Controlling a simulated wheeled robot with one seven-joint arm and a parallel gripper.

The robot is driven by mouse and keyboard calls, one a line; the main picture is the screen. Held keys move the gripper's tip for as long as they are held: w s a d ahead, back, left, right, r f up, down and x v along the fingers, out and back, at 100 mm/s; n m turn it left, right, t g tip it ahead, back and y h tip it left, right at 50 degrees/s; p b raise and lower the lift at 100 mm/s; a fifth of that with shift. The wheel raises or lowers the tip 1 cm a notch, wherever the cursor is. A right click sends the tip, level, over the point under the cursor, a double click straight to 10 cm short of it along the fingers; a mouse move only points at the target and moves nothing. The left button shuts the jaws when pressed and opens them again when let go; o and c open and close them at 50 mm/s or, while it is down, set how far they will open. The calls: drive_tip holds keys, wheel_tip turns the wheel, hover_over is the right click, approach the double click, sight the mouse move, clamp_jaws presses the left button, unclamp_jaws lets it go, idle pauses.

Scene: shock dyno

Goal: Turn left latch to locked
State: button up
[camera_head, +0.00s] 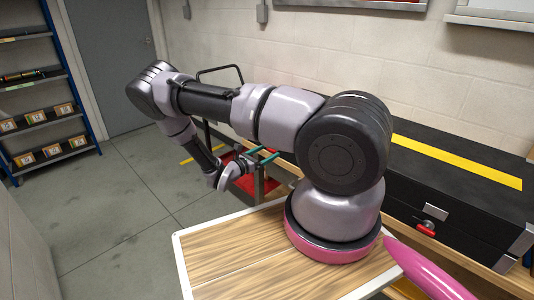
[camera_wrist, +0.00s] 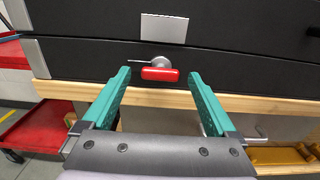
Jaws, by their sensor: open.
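A red latch handle (camera_wrist: 160,74) on a round grey pivot sits on the black case front (camera_wrist: 85,60) in the wrist view. The handle lies nearly level, below a blank silver plate. My gripper (camera_wrist: 160,80) is open, its teal fingers to either side of the handle, with nothing held. Contact cannot be told. In the head view my gripper (camera_head: 264,157) shows small beyond my arm, which hides part of the case. Another view of a red latch (camera_head: 426,229) is on the case at the right; I cannot tell whether it is the same one.
The case rests on a wooden bench edge (camera_wrist: 260,104). A red cart (camera_wrist: 45,125) stands at lower left in the wrist view. A blue-framed shelf (camera_head: 40,80) stands far left in the head view, with open grey floor (camera_head: 125,200) before it.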

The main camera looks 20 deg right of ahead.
drive_tip(key=shift+w+d, duration=0.1)
drive_tip(key=shift+d, duration=0.2)
drive_tip(key=c, duration=1.4)
drive_tip(key=shift+o, duration=0.2)
drive_tip(key=shift+m, duration=0.3)
drive_tip(key=shift+f+m, duration=0.1)
drive_tip(key=shift+m, duration=8.5)
